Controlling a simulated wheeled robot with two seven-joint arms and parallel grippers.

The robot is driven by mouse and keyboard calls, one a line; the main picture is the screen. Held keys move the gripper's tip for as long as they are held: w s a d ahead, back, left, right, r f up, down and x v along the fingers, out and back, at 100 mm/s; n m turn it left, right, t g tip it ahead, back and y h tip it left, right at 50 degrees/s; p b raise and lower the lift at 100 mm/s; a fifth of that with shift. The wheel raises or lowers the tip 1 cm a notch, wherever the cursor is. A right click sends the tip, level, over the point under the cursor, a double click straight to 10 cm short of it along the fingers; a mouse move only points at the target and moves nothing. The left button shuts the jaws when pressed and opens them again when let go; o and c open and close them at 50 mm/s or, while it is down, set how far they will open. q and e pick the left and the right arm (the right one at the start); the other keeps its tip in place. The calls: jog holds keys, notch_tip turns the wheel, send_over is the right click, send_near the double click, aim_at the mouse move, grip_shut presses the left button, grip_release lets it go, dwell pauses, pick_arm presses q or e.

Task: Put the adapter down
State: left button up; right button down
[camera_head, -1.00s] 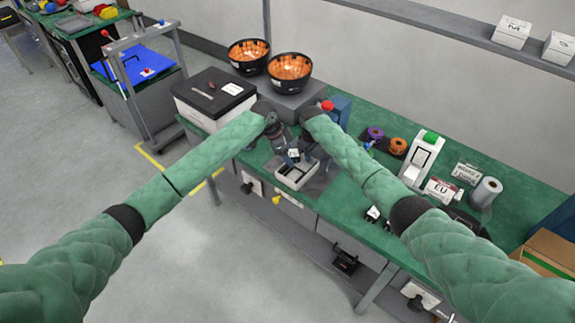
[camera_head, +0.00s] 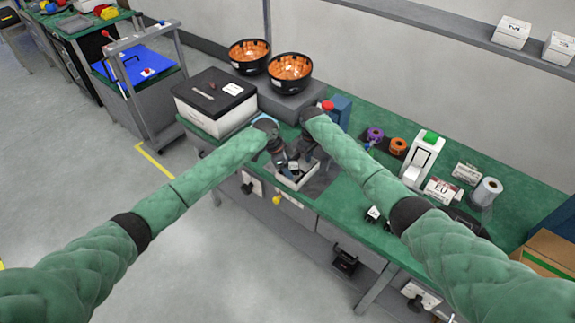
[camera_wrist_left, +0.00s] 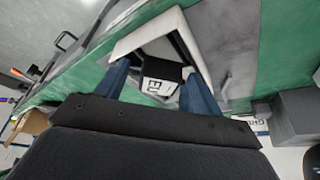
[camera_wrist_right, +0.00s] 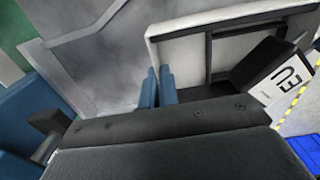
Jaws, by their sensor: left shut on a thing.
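The adapter, a black block with a white "EU" label (camera_wrist_left: 160,86), sits between the fingers of my left gripper (camera_wrist_left: 160,88), which is shut on it. It is at the white tray (camera_wrist_left: 128,45), seemingly inside its walls; whether it touches the floor I cannot tell. The right wrist view also shows the adapter (camera_wrist_right: 278,78) at the right part of the tray (camera_wrist_right: 200,25), tilted in the picture. My right gripper (camera_wrist_right: 159,88) has its fingers close together, beside the tray's left wall in that view. In the head view the tray (camera_head: 298,182) is partly hidden by my grippers.
A white box with a black lid (camera_head: 213,95) and two bowls (camera_head: 290,70) stand behind left. Tape rolls (camera_head: 398,146), a white device (camera_head: 422,160) and an EU sign (camera_head: 440,190) stand to the right.

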pick_arm(q)
jog(key=shift+f, duration=0.15)
jog(key=o, duration=1.1)
jog(key=v, duration=1.2)
jog(key=shift+w, duration=0.35)
jog(key=shift+a, duration=0.1)
